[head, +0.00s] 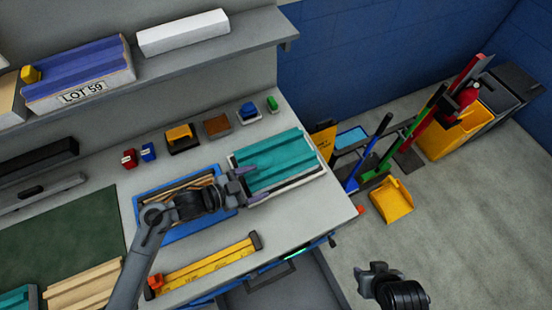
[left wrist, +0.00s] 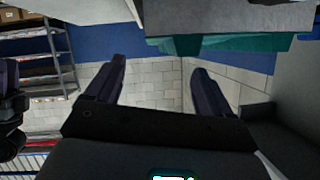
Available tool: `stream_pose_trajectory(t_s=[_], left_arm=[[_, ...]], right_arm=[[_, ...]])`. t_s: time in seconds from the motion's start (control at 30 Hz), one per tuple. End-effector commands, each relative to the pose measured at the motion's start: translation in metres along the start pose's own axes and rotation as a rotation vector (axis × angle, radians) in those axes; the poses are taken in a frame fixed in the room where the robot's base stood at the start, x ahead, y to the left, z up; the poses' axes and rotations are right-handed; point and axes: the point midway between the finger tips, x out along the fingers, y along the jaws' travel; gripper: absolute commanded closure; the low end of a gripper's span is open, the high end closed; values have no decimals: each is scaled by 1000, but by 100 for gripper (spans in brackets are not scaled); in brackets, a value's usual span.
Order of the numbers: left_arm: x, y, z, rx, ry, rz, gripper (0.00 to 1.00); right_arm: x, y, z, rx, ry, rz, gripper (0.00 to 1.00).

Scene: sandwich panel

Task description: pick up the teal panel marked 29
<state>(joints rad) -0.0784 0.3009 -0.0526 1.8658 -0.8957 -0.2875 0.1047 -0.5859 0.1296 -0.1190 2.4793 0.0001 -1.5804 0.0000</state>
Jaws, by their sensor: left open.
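A teal ribbed panel (head: 275,158) lies on a pale tray (head: 287,189) near the right end of the bench; I cannot read a 29 on it. My left gripper (head: 250,183) is open at the panel's left edge, its dark fingers spread. I cannot tell whether they touch it. In the left wrist view the open left gripper (left wrist: 157,68) shows with nothing between its fingers, and the teal panel's edge (left wrist: 225,43) runs across the top, beyond the fingers. My right gripper (head: 372,275) is at the bottom right, away from the bench; its jaws are unclear.
A blue-rimmed tray (head: 190,233) lies under my left wrist. A yellow level (head: 205,267) lies in front of it. Small coloured items, including an orange-topped block (head: 180,134), line the back. Another teal piece (head: 18,298) is at the lower left. A shelf (head: 200,55) overhangs the back.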

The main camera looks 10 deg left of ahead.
Motion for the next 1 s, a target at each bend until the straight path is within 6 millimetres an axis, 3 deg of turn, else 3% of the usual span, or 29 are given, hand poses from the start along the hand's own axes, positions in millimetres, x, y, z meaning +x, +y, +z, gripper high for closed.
stream_pose_trajectory(t_s=[0.4, 0.77, 1.0], left_arm=[[44, -1, 7, -2, 1, 1, 18], [52, -2, 7, 1, -1, 0, 18], [52, -1, 7, 1, -1, 0, 53]], right_arm=[[3, -2, -2, 8, 7, -7, 57], [3, -3, -2, 11, 9, -9, 57], [3, -3, -2, 10, 9, -8, 57]])
